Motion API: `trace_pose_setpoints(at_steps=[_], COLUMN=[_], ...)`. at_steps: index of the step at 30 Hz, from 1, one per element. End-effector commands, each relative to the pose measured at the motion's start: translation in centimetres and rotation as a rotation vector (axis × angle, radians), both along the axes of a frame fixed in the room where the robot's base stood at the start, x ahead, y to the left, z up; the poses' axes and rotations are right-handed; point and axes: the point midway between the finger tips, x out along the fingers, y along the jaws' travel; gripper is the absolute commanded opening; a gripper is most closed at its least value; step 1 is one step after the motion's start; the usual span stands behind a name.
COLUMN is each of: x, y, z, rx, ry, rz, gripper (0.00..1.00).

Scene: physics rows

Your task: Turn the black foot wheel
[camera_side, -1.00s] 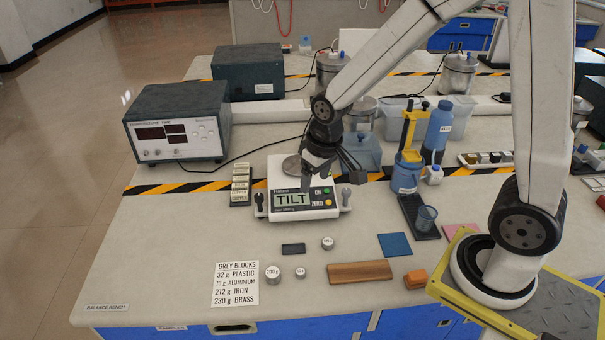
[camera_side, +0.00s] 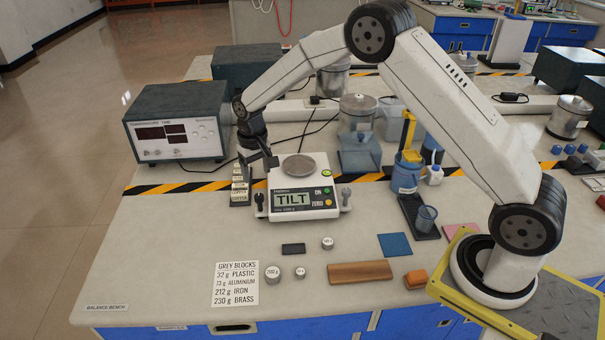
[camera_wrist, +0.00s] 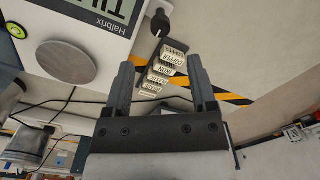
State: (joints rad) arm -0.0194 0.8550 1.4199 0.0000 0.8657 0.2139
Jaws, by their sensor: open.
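The white balance (camera_side: 290,186) stands on the bench with its display reading TILT and a round grey pan (camera_side: 300,165) on top. A dark foot wheel (camera_side: 259,200) is at its left front corner and another (camera_side: 346,195) at its right. In the wrist view a black foot wheel (camera_wrist: 161,20) sits beside the balance's corner, beyond the fingertips. My gripper (camera_wrist: 160,66) is open and empty. In the side view my gripper (camera_side: 260,161) is above and behind the balance's left side, apart from the wheels.
A temperature box (camera_side: 178,122) is behind at left. Small weights (camera_side: 272,274) and a wooden bar (camera_side: 360,272) lie in front.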

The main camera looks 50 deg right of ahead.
Motion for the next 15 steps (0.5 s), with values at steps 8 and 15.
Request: trace_pose_setpoints(at_steps=[8, 15], x=[0.2, 0.1], y=[0.0, 0.0], z=[-0.2, -1.6], rx=[0.000, 0.000], ry=[0.002, 0.003], rz=[-0.002, -0.002], gripper=[0.73, 0.73])
